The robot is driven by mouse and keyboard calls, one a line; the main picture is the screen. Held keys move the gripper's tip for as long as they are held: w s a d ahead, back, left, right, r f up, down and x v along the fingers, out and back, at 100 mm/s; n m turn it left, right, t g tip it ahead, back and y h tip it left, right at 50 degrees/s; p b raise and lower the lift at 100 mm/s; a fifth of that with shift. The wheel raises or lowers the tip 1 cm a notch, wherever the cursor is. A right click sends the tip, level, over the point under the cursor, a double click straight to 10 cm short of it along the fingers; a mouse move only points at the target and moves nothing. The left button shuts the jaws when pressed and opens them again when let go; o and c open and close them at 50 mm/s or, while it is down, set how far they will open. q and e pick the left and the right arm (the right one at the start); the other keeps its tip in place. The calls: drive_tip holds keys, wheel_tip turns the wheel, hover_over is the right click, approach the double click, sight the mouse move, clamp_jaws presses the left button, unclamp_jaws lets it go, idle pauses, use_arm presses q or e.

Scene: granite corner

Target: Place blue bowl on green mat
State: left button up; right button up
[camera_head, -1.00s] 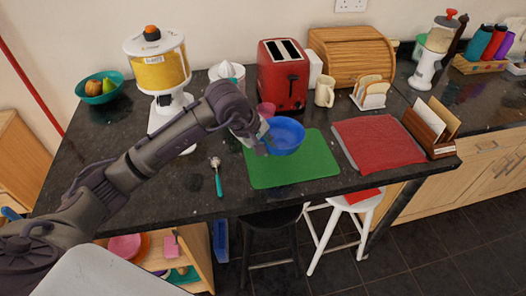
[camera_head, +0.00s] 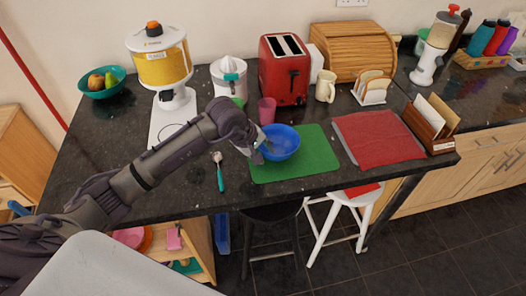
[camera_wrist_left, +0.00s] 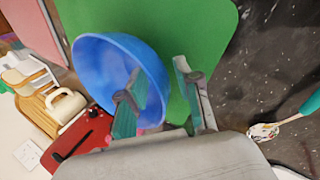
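The blue bowl (camera_head: 282,142) sits upright on the left part of the green mat (camera_head: 318,160). My left gripper (camera_head: 262,150) is at the bowl's left rim. In the left wrist view the bowl (camera_wrist_left: 100,65) lies over the green mat (camera_wrist_left: 200,25). There the fingers of my left gripper (camera_wrist_left: 158,70) are spread apart, one on the inner side of the bowl's wall and one outside, with the rim between them. A gap shows between the outer finger and the bowl. My right gripper is in neither view.
A pink cup (camera_head: 267,110) stands just behind the bowl, with the red toaster (camera_head: 285,72) and juicer (camera_head: 229,77) farther back. A teal-handled spoon (camera_head: 219,172) lies left of the mat. A red mat (camera_head: 378,138) lies to the right. The mat's right half is clear.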

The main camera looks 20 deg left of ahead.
use_arm(q)
drive_tip(key=shift+r, duration=0.1)
drive_tip(key=b+v, duration=0.2)
drive_tip(key=v, duration=1)
